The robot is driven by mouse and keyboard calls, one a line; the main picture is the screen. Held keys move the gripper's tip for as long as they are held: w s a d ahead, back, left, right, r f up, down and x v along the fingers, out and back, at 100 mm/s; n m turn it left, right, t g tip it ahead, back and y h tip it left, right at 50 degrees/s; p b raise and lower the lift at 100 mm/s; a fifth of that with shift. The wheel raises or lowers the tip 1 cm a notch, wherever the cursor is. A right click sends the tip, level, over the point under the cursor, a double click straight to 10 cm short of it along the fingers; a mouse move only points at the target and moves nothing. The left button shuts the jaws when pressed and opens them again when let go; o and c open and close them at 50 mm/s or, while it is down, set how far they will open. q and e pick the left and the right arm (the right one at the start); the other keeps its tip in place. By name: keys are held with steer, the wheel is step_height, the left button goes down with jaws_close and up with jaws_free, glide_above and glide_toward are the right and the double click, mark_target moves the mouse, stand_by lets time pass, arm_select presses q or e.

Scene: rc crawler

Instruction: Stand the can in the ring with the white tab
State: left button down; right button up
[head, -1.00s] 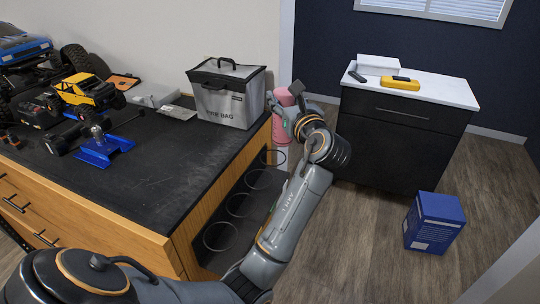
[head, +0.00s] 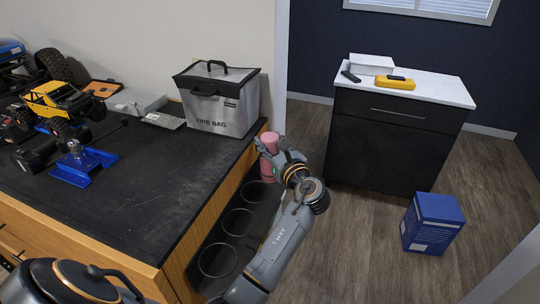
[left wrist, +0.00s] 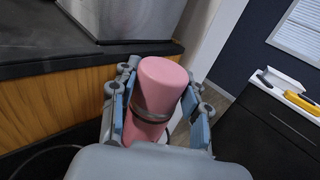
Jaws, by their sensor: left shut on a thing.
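The pink can (head: 269,144) is upright at the far end of the row of rings beside the bench, where the farthest ring would be hidden behind it. My left gripper (head: 275,160) is shut around the can. In the left wrist view the can (left wrist: 162,82) stands between both fingers, and a dark band crosses its lower part. I cannot tell whether that band is a ring around it. A small pale patch shows low beside the can, too hidden to identify as the white tab. Three empty rings show nearer, one of them here (head: 238,209). My right gripper is not in view.
The black bench top (head: 150,190) carries a grey bag (head: 218,105), a yellow model crawler (head: 62,101) and a blue stand (head: 82,168). A dark cabinet (head: 385,145) stands beyond my arm. A blue box (head: 433,222) is on the floor.

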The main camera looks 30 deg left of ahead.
arm_select(q)
steer(key=shift+d+f, duration=0.1)
steer(key=shift+f, duration=1.9)
steer(key=shift+f, duration=0.15)
steer(key=c, duration=1)
jaws_free()
steer(key=shift+o, duration=0.2)
steer(key=shift+r, duration=0.2)
steer(key=p+v, duration=0.4)
steer(key=v, duration=0.8)
